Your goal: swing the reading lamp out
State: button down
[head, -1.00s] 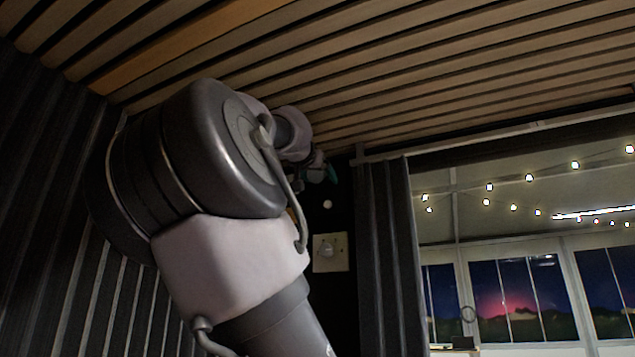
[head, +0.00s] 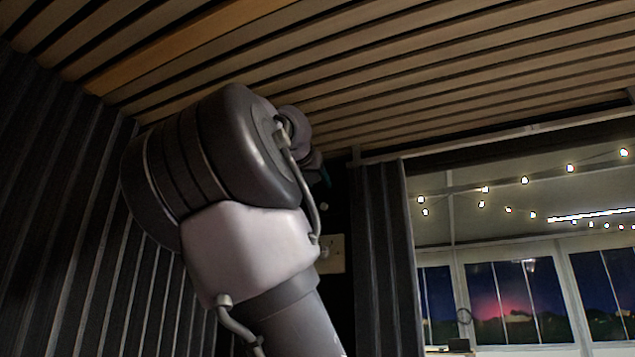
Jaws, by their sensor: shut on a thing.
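My arm fills the middle of the head view and hides most of what is behind it. My gripper (head: 317,167) shows only as a small dark sliver past the wrist, near the dark wall left of the curtain. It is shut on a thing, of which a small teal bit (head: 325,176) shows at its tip. I take this to be part of the reading lamp; its shape, arm and mount are hidden or too small to tell.
A slatted wood ceiling (head: 420,75) runs close above my arm. Dark ribbed wall (head: 50,210) stands at left. A grey curtain (head: 380,250) hangs right of the arm, beside a wide window (head: 510,300) with string lights. A cream wall plate (head: 337,252) is partly covered by my arm.

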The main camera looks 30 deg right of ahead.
jog(key=shift+y, duration=0.3)
jog(key=shift+c, duration=1.1)
grip_release()
